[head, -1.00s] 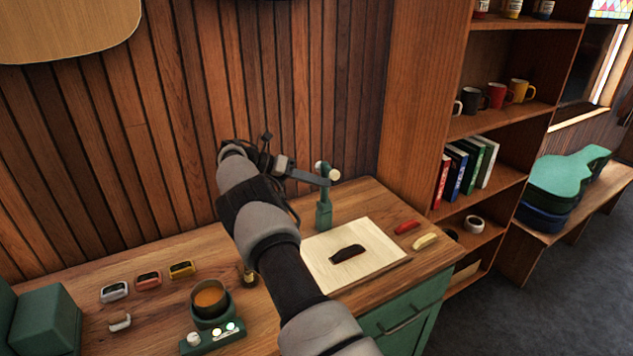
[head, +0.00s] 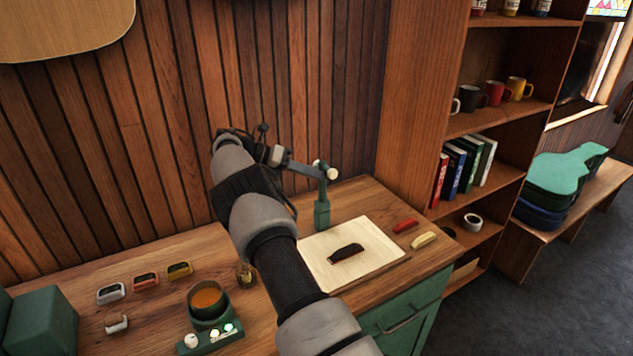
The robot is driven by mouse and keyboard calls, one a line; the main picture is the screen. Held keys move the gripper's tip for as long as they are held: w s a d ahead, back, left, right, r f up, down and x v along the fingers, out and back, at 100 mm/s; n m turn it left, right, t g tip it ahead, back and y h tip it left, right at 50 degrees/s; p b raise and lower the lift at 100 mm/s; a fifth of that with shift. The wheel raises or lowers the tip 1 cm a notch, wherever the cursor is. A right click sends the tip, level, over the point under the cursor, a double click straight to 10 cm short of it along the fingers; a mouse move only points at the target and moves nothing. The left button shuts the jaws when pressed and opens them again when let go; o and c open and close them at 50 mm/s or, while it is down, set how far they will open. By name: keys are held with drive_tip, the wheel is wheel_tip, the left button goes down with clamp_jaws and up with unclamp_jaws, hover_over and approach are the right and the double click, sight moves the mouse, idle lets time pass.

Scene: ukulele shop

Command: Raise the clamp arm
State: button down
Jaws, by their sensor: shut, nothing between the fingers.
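The clamp (head: 322,208) is a green post standing on the workbench, at the back edge of a pale board. Its grey clamp arm (head: 304,169) runs left from the top of the post, sloping slightly up towards my gripper. A cream knob (head: 333,173) sits at the post's top. My gripper (head: 279,156) is at the left end of the clamp arm, shut with nothing held. It seems to touch or nearly touch that end; the exact contact is too small to tell. My own arm hides part of the bench below.
A dark piece (head: 347,253) lies on the pale board (head: 376,262). Red and cream pieces (head: 423,240) lie to its right. A pot on a green warmer (head: 208,309) stands front left. The wood wall is close behind; a shelf (head: 478,195) stands right.

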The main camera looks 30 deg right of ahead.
wheel_tip(320, 180, up, 8)
drive_tip(key=w, duration=0.1)
drive_tip(key=s+a+r+m+t+y, duration=0.35)
drive_tip(key=s+r+m, duration=0.25)
drive_tip(key=s+r, duration=0.2)
drive_tip(key=s+a+r+m+t+y, duration=0.35)
drive_tip(key=s+a+m, duration=0.25)
drive_tip(key=s+a, duration=0.3)
drive_tip(key=s+a+f+m+t+y, duration=0.1)
drive_tip(key=s+a+m, duration=0.4)
drive_tip(key=s, duration=0.5)
drive_tip(key=s+a+f+m+t+y, duration=0.2)
drive_tip(key=s+a+f+m+y, duration=0.2)
drive_tip(key=s+a, duration=0.5)
drive_tip(key=shift+s+a+f+m, duration=0.15)
drive_tip(key=shift+s+f+m, duration=0.25)
drive_tip(key=shift+s+m, duration=0.25)
